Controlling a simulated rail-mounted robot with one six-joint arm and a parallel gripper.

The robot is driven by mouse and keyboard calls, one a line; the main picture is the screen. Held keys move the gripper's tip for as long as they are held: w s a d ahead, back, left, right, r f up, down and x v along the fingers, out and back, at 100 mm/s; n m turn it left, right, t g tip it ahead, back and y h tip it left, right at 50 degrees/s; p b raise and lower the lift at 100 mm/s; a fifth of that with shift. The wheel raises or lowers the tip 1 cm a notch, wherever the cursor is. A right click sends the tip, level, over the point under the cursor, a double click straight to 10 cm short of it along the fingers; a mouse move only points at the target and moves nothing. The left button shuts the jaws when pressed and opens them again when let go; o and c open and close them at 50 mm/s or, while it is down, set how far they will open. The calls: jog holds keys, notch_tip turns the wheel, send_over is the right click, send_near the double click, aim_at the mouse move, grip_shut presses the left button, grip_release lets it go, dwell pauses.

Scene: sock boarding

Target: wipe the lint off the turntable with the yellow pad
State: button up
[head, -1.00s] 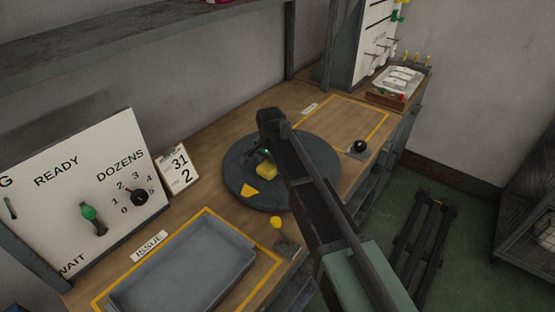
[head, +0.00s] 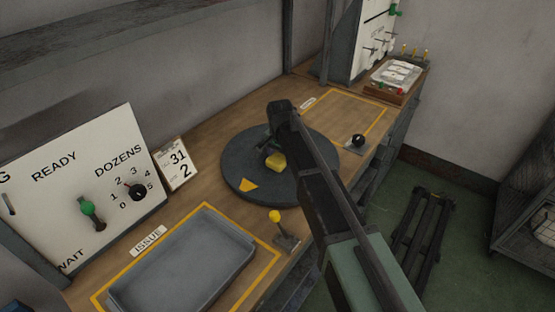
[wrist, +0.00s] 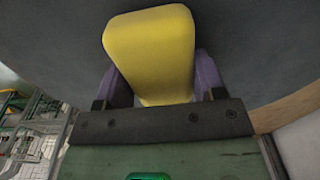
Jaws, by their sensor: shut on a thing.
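I cannot tell whether the pad touches the surface. A yellow triangular mark (head: 248,184) shows on the turntable's near left part. I cannot make out any lint. My arm hides the turntable's right part.
A grey tray (head: 185,262) sits in a yellow outline at the front left. A yellow-knobbed lever (head: 276,217) stands at the bench's front edge, and a black knob (head: 358,141) is to the right. A date card (head: 176,165) leans behind. The outlined area (head: 345,112) at right is empty.

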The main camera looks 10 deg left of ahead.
aim_at(281, 162)
jog(key=shift+w+d, duration=0.85)
jog(key=shift+w, duration=0.7)
jog(key=shift+w+d, duration=0.9)
jog(key=shift+w, duration=0.65)
jog(key=shift+w+d, duration=0.85)
jog(key=shift+w, duration=0.7)
jog(key=shift+s+d, duration=0.65)
jog(key=shift+d, duration=0.3)
jog(key=shift+s+a, duration=0.4)
jog(key=shift+s, duration=0.35)
jog(key=shift+s+a, duration=0.4)
jog(key=shift+s, duration=0.35)
jog(key=shift+s+a, duration=0.85)
jog(key=shift+s, duration=0.65)
jog(key=shift+s+a, duration=0.9)
jog(key=shift+s, duration=0.55)
jog(key=shift+s+a, duration=0.85)
jog(key=shift+s, duration=0.65)
notch_tip(281, 162, up, 6)
jog(key=p, duration=0.6)
